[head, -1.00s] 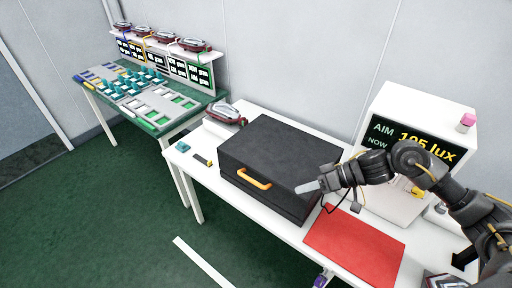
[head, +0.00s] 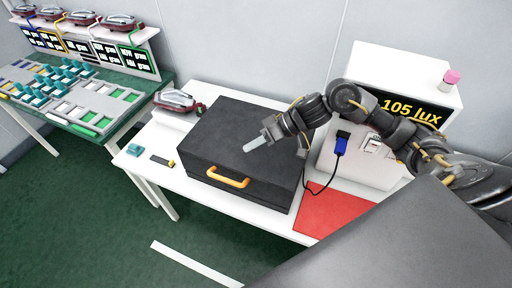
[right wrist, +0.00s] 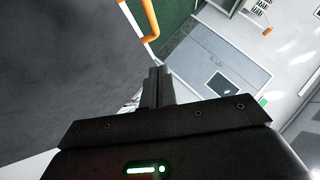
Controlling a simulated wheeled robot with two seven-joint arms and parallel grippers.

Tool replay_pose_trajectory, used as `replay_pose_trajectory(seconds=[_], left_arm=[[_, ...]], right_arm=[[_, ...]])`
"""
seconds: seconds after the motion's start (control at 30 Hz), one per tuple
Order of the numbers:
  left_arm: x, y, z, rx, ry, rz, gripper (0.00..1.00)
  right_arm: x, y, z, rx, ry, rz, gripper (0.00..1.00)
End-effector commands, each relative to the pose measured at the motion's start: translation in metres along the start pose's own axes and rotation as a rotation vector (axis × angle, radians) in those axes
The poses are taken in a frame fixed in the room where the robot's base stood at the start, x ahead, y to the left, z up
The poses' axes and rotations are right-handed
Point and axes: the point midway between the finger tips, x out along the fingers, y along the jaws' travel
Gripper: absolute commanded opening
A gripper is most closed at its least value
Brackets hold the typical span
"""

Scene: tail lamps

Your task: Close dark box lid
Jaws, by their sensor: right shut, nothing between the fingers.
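The dark box (head: 235,128) sits on the white table with its lid down and a yellow-orange handle (head: 228,177) on its front. Its dark surface also fills the left of the right wrist view (right wrist: 60,70), with the orange handle at the top (right wrist: 138,20). My right gripper (head: 254,144) is shut and empty, over the right part of the lid. I cannot tell whether it touches the lid. Its closed fingers show in the right wrist view (right wrist: 157,88). My left gripper is not in view.
A tail lamp (head: 176,99) stands behind the box on the left. A red mat (head: 330,212) lies to its right, before the white light tester (head: 400,75). A large grey surface covers the lower right.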

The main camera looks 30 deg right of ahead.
Motion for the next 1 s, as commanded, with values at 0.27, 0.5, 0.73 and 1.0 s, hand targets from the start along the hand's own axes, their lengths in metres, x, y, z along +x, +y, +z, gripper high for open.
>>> replay_pose_trajectory(seconds=[0.27, 0.5, 0.73, 1.0], left_arm=[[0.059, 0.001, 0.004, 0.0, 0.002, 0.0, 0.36], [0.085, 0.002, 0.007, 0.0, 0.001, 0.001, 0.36], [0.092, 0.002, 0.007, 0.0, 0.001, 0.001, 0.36], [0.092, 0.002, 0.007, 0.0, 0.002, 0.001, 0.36]], right_arm=[[0.067, 0.004, 0.004, -0.005, 0.001, -0.005, 0.0], [0.086, 0.002, 0.022, -0.004, -0.002, -0.003, 0.0], [0.091, 0.0, 0.028, -0.002, -0.001, -0.002, 0.0], [0.091, -0.001, 0.028, -0.002, -0.001, -0.002, 0.0]])
